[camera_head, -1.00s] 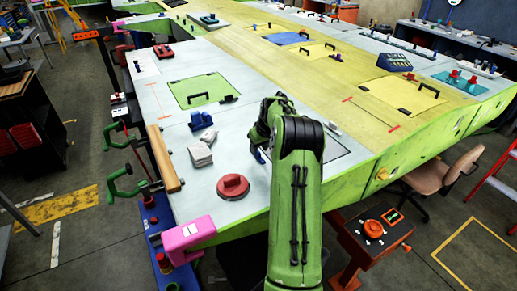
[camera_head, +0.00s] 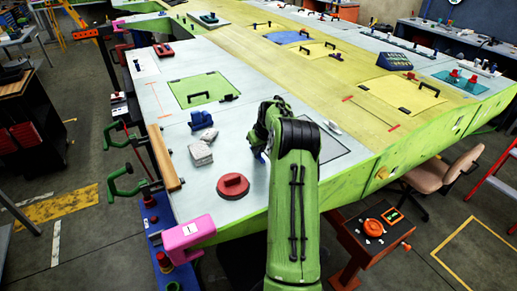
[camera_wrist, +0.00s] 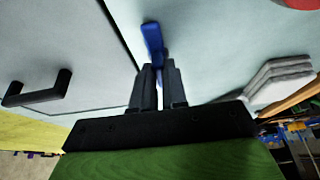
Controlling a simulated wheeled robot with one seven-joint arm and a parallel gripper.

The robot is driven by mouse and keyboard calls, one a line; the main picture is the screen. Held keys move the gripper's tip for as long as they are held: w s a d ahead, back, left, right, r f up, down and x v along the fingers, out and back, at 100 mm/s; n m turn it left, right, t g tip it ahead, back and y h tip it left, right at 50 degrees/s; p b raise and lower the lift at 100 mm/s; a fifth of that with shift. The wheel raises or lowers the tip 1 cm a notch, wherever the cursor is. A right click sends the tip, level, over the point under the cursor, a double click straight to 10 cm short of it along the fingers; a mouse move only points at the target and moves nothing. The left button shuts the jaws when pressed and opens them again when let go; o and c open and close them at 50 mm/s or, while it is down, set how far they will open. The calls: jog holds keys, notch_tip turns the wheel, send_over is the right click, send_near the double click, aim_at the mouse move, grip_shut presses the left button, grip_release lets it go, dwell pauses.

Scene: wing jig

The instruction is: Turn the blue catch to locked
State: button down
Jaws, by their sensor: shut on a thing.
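The blue catch (camera_wrist: 152,40) stands at the seam of a pale panel in the wrist view. My gripper (camera_wrist: 158,72) is shut on the blue catch, whose near end lies between the dark fingers. In the head view only a sliver of the blue catch (camera_head: 259,155) shows beside my green arm. My fingers are mostly hidden there by the arm. The catch's markings, if any, cannot be seen.
A black handle (camera_wrist: 40,90) stands on the panel left of my gripper. A stack of grey pads (camera_head: 200,153) and a red round piece (camera_head: 232,187) lie nearby on the wing. A pink clamp (camera_head: 188,234) sits at the near edge.

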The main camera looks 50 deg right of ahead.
jog(key=shift+m, duration=0.4)
jog(key=shift+a+f+m+h+b, duration=0.15)
jog(key=shift+m+h+b, duration=0.45)
jog(key=shift+m, duration=0.4)
jog(key=m+g, duration=0.1)
jog(key=m, duration=0.1)
jog(key=shift+w+m+h, duration=0.1)
jog(key=shift+m+h, duration=0.3)
jog(key=m+g, duration=0.1)
jog(key=m, duration=0.1)
jog(key=m+g+p, duration=0.1)
jog(key=m, duration=0.2)
jog(key=shift+w+a+r+h, duration=0.1)
jog(key=shift+a+r+h, duration=0.1)
jog(key=shift+h, duration=0.2)
jog(key=m+g+p, duration=0.1)
jog(key=m+p, duration=0.2)
jog(key=m, duration=0.1)
jog(key=shift+w+r, duration=0.1)
jog(key=m+g+p, duration=0.1)
jog(key=m+p, duration=0.2)
jog(key=shift+w+g+p, duration=0.1)
jog(key=shift+g+p, duration=0.2)
jog(key=shift+d+f+m, duration=0.1)
jog(key=shift+f+m, duration=0.1)
jog(key=shift+m, duration=0.1)
jog(key=c, duration=1.2)
grip_release()
